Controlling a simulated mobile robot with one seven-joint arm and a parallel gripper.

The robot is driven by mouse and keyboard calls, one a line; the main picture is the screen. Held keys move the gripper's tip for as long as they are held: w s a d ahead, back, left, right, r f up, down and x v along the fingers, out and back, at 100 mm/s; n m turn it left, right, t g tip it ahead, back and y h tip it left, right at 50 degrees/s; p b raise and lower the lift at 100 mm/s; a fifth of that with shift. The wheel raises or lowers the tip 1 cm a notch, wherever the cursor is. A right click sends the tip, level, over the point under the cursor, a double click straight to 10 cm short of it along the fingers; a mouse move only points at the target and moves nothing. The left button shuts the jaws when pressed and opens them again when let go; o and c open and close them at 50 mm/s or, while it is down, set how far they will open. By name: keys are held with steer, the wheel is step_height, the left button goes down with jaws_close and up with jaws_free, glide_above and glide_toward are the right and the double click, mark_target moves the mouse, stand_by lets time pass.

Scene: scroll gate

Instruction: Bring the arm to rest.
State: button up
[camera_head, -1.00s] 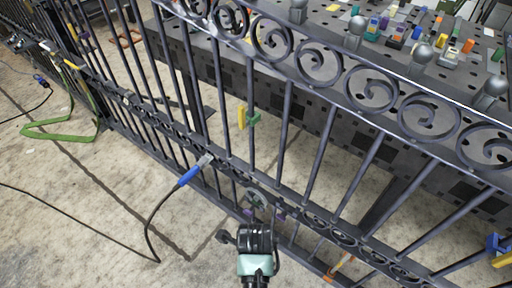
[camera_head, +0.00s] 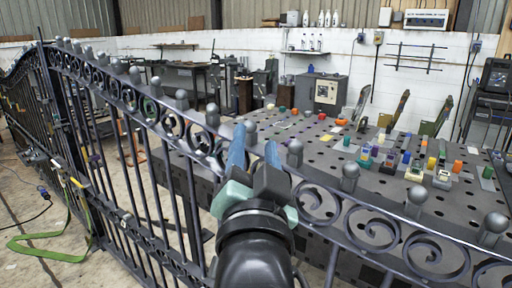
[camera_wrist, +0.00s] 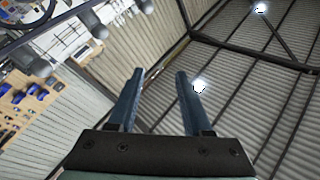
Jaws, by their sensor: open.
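My gripper (camera_head: 254,150) is raised in the middle of the head view, in front of the top of the scroll gate (camera_head: 172,118). Its two blue fingers point up and away, apart and with nothing between them. In the wrist view my gripper (camera_wrist: 155,85) also shows two parted fingers, with the corrugated wall and roof behind them. The dark metal gate runs from the far left to the lower right, with scrolls and ball finials along its top. My gripper covers part of the scrolls, and I cannot tell whether it touches the gate.
A perforated work table (camera_head: 395,180) with several small coloured clamps stands behind the gate. A green strap (camera_head: 50,250) and a blue-ended cable (camera_head: 44,192) lie at the lower left. A grey cabinet (camera_head: 325,93) stands by the back wall. The space above the gate looks clear.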

steer(key=s+r+n+t, duration=0.65)
steer(key=s+r, duration=0.65)
steer(key=r, duration=0.4)
step_height(320, 180, up, 14)
steer(key=p, duration=1.3)
steer(key=shift+s+f+p, duration=0.15)
steer(key=shift+p, duration=0.2)
steer(key=shift+t, duration=0.25)
